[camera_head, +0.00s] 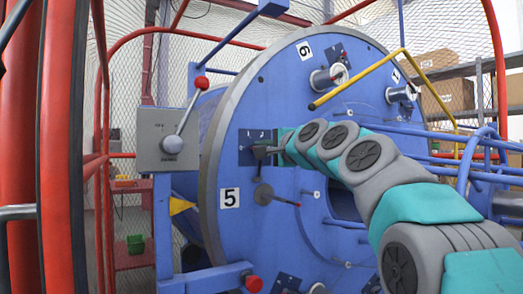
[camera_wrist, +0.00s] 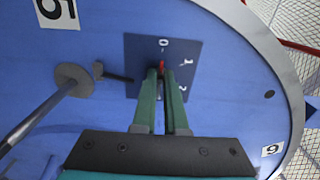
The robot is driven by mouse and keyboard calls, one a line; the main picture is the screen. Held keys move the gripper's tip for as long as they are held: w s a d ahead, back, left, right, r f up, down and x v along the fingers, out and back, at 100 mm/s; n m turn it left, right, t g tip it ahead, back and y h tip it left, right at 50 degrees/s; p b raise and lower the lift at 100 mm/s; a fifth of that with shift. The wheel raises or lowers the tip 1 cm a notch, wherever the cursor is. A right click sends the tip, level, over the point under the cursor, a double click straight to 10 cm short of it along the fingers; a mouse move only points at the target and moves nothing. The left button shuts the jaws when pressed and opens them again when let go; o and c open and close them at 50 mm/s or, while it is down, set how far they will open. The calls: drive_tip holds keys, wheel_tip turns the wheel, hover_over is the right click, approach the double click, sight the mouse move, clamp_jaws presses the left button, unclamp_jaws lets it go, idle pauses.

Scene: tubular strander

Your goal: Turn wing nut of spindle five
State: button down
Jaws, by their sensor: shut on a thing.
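The big blue disc (camera_head: 300,110) carries a white label 5 (camera_head: 229,198) at its lower left. Above the label is a dark plate (camera_head: 246,134) with small white marks. The plate fills the middle of the wrist view (camera_wrist: 137,52), with a 0 at its top and more numbers at its right. My gripper (camera_head: 268,151) reaches the plate from the right. In the wrist view its two green fingers (camera_wrist: 162,75) are closed together on the wing nut. Only a small red tip of the wing nut (camera_wrist: 161,66) shows; the fingers hide the rest.
A round grey spindle plate with a rod (camera_head: 263,193) sits below the gripper, also in the wrist view (camera_wrist: 72,80). A grey box with a red-knobbed lever (camera_head: 168,152) stands left of the disc. A yellow bar (camera_head: 360,78) passes above my arm.

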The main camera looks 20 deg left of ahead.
drive_tip(key=shift+f, duration=0.15)
drive_tip(key=c, duration=1)
unclamp_jaws()
drive_tip(key=shift+o, duration=0.2)
drive_tip(key=b+v, duration=0.1)
drive_tip(key=v, duration=0.6)
drive_tip(key=shift+s+d, duration=0.25)
drive_tip(key=shift+s, duration=0.05)
